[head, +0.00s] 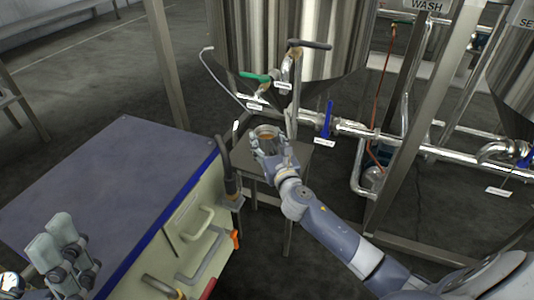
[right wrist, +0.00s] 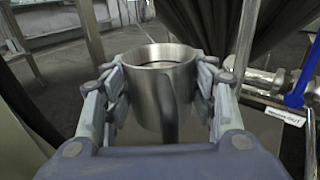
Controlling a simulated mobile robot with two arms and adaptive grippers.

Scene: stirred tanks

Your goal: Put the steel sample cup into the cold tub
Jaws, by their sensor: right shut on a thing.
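I cannot make out a cold tub in either view.
The small metal stand (head: 293,168) is under and behind my right gripper. A steel tank (head: 290,35) with green-handled (head: 255,77) and blue-handled (head: 329,118) valves and pipes stands behind. A bench with a bare grey top (head: 110,185) fills the left. Steel posts (head: 425,130) rise at right.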

